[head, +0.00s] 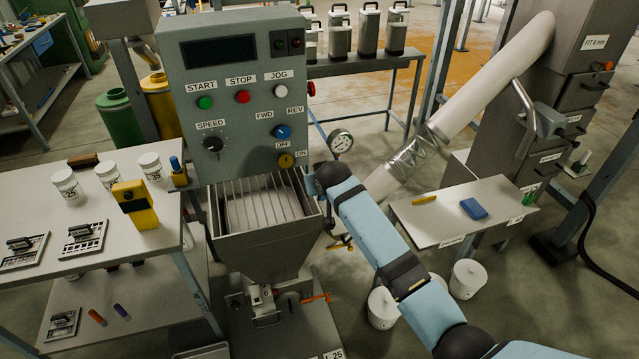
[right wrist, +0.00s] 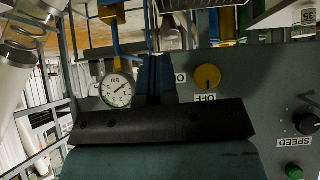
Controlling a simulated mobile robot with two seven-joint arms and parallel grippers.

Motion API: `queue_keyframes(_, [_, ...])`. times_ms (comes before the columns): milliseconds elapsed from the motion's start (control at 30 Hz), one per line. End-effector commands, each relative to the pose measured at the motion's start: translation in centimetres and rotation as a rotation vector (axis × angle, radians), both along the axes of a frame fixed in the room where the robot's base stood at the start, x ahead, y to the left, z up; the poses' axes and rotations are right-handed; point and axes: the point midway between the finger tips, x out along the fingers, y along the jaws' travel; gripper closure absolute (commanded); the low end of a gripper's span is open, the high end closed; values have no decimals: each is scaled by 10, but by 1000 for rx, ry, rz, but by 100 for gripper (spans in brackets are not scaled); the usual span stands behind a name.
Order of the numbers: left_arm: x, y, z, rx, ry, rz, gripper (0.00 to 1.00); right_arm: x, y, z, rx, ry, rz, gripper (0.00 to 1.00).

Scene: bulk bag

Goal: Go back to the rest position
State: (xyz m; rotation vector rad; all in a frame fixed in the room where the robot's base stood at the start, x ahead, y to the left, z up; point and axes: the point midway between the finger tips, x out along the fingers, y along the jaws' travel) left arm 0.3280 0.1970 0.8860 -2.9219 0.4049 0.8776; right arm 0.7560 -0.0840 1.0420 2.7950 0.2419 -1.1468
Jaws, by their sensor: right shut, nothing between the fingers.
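My right arm (head: 375,225) comes in from the lower right in the head view and ends in front of the right side of the control panel (head: 235,90). In the right wrist view my right gripper (right wrist: 156,75) is shut with nothing in it, in front of the panel's edge. The yellow OFF/ON knob (right wrist: 207,77) shows beside the fingers, apart from them in that picture; it also shows in the head view (head: 286,160). My left gripper is in neither view.
A round gauge (head: 340,142) is close to my right wrist. A hopper with a grate (head: 262,207) stands below the panel. A left bench (head: 130,235) holds white jars and a yellow device. A side table (head: 440,230) stands right of my arm, with white tubs below.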

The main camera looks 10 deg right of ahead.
Motion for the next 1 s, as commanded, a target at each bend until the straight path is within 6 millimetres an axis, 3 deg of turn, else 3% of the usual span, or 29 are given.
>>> queue_keyframes(233, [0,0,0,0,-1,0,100,-3,-1,-4,2,0,1,100])
queue_keyframes(367, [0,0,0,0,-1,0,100,-26,-7,-32,18,1,11,100])
queue_keyframes(467, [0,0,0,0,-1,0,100,-62,-16,-67,41,-7,26,100])
queue_keyframes(700, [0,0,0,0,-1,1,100,-179,-47,-140,91,-54,51,100])
queue_keyframes(833, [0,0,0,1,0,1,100,-247,-66,-161,105,-82,60,100])
queue_keyframes(1000, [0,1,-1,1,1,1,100,-334,-89,-171,109,-125,70,100])
